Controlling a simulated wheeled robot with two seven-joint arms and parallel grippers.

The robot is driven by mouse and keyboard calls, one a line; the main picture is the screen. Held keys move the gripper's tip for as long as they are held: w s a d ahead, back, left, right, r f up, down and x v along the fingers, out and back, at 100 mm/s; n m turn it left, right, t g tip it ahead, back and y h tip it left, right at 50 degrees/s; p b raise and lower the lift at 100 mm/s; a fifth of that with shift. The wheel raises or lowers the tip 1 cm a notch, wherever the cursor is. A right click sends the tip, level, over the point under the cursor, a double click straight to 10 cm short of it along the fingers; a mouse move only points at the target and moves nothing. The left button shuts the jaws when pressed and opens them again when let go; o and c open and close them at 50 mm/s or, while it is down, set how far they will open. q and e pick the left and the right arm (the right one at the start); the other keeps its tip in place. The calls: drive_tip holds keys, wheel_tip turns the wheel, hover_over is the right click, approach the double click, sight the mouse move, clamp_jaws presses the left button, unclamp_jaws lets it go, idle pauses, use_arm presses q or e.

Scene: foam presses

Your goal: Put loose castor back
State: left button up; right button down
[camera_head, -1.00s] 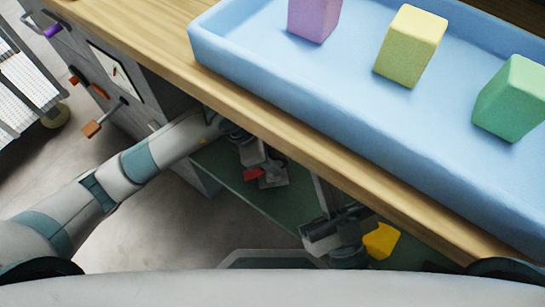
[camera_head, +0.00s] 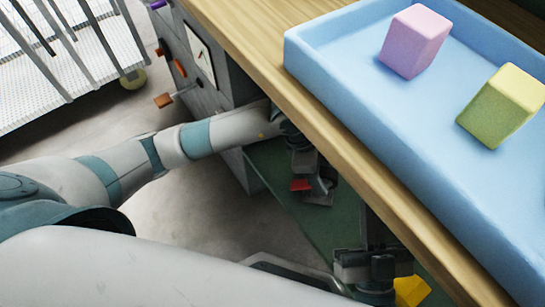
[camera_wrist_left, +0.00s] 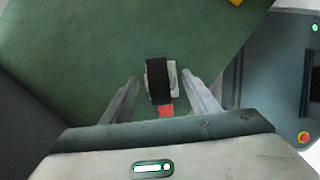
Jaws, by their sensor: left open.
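The loose castor shows in the left wrist view (camera_wrist_left: 159,84) as a black wheel with a grey plate and a red tab, over the green surface (camera_wrist_left: 90,60). My left gripper (camera_wrist_left: 160,77) is open, with one finger on each side of the castor and a gap visible on both sides. In the head view my left gripper (camera_head: 315,183) reaches down beside the table edge, and the castor's red tab (camera_head: 300,185) shows there; the rest is mostly hidden. A dark grey mechanism, apparently my right gripper (camera_head: 370,265), is partly hidden; its jaws are unclear.
The wooden table (camera_head: 340,140) holds a blue tray (camera_head: 400,170) with a pink block (camera_head: 415,42) and a yellow-green block (camera_head: 502,105). A grey cabinet (camera_head: 215,75) with orange handles stands left. A white rack (camera_head: 60,65) on a castor stands further left. A yellow piece (camera_head: 411,291) lies low right.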

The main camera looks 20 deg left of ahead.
use_arm(q)
drive_tip(key=v, duration=0.3)
drive_tip(key=shift+r+p, duration=0.2)
drive_tip(key=shift+p, duration=0.1)
drive_tip(key=s+a, duration=0.2)
drive_tip(key=a, duration=1)
use_arm(e)
drive_tip(key=shift+w+f+g, duration=0.3)
drive_tip(key=shift+f, duration=0.2)
drive_tip(key=shift+w+f+g, duration=0.3)
drive_tip(key=shift+f, duration=0.2)
use_arm(q)
drive_tip(key=shift+f, duration=0.2)
